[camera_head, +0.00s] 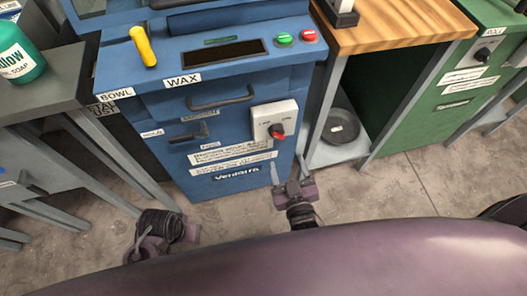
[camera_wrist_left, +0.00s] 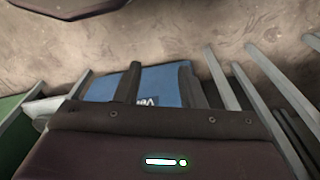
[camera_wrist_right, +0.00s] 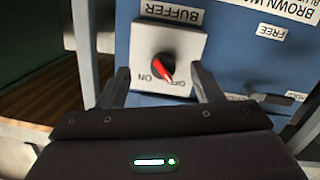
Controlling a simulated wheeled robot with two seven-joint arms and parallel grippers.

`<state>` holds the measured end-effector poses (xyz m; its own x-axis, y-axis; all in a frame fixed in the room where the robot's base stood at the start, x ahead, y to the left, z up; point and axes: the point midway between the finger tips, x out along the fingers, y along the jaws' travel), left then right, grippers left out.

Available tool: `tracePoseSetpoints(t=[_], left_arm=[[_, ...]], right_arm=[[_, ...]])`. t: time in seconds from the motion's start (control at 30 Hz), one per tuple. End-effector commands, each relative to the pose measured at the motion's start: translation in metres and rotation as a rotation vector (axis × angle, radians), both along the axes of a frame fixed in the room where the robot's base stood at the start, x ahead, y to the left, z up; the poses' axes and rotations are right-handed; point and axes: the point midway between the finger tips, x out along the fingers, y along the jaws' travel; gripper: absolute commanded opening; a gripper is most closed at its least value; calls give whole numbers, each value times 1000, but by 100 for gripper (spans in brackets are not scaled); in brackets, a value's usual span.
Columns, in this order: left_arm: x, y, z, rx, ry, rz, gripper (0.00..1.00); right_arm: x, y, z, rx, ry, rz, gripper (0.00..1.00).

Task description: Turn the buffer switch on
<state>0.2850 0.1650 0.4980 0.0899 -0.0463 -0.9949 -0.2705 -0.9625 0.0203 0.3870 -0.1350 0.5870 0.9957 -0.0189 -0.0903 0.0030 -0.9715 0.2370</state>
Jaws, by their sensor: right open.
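The buffer switch is a pale box (camera_head: 275,121) on the front of the blue cabinet, with a red knob (camera_head: 277,131). In the right wrist view the box (camera_wrist_right: 168,57) lies straight ahead beside a BUFFER label; its red knob (camera_wrist_right: 163,68) sits slanted, its lower end toward the OFF marking. My right gripper (camera_head: 292,187) is open and empty, below and in front of the switch in the head view. Its fingers (camera_wrist_right: 162,86) stand apart, with the knob between and beyond them, apparently untouched. My left gripper (camera_wrist_left: 159,82) is open and empty, low at the left.
The blue cabinet (camera_head: 235,177) carries a yellow handle (camera_head: 143,46) and green (camera_head: 284,39) and red (camera_head: 308,35) buttons on top. A wooden-topped bench (camera_head: 400,22) stands right of it, with a dark pan (camera_head: 341,126) on its shelf. The floor (camera_head: 370,200) in front is clear.

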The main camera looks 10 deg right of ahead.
Motion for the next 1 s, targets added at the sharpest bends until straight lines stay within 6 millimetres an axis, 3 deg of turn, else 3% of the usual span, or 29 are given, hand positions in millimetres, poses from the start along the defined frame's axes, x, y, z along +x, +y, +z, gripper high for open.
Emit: tracePoseSetpoints(t=[0.27, 0.7, 1.0], left_arm=[[-1, 0, 17, 2, -2, -7, 36], [-3, -3, 31, -2, -12, -16, 36], [-1, -4, 31, -6, -22, -19, 36]], right_arm=[[3, 3, 22, 40, -96, -24, 60], [66, 1, 22, 40, -94, -22, 60], [75, 0, 22, 40, -91, -22, 60]])
